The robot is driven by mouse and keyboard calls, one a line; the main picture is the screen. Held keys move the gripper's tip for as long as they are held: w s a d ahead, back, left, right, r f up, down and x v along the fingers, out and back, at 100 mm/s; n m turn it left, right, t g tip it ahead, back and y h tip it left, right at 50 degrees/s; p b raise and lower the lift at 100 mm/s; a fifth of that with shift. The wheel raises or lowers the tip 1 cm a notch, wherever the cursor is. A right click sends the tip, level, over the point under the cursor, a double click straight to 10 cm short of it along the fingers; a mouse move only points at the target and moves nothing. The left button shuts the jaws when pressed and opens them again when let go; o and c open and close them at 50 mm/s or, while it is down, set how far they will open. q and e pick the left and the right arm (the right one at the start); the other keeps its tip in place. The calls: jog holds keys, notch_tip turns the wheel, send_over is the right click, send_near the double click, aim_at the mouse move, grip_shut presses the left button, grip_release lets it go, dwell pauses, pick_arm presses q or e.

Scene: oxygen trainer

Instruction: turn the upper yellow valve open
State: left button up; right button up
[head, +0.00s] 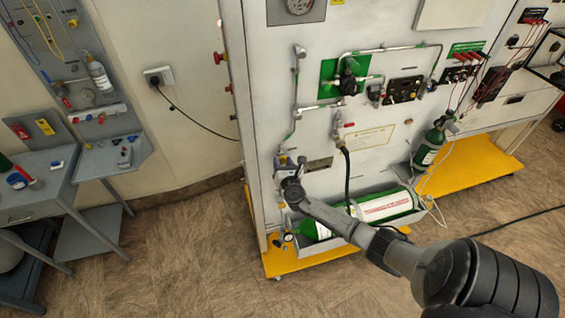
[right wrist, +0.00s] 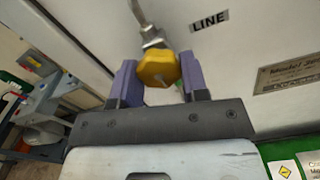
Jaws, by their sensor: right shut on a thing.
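A yellow valve knob (right wrist: 157,69) shows in the right wrist view, on a metal fitting with a thin pipe coming from above. It sits beside a "LINE" label on the white panel. My right gripper (right wrist: 159,74) has its two purple-grey fingers on either side of the knob and is shut on it. In the head view my right gripper (head: 291,174) is at the lower left of the white trainer panel (head: 272,95), and it mostly hides the valve there. I cannot tell the knob's turn angle. My left gripper is not in view.
A green and white cylinder (head: 385,207) lies in a tray below the panel, above a yellow base (head: 290,262). A black hose (head: 348,178) hangs close to my right arm. Grey benches (head: 40,190) stand at the left, with open floor between.

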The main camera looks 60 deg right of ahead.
dwell(0.3)
jog(key=o, duration=0.9)
jog(key=shift+o, duration=0.2)
jog(key=shift+a, duration=0.1)
jog(key=v, duration=1.3)
jog(key=shift+s+a, duration=0.25)
jog(key=shift+s, duration=0.05)
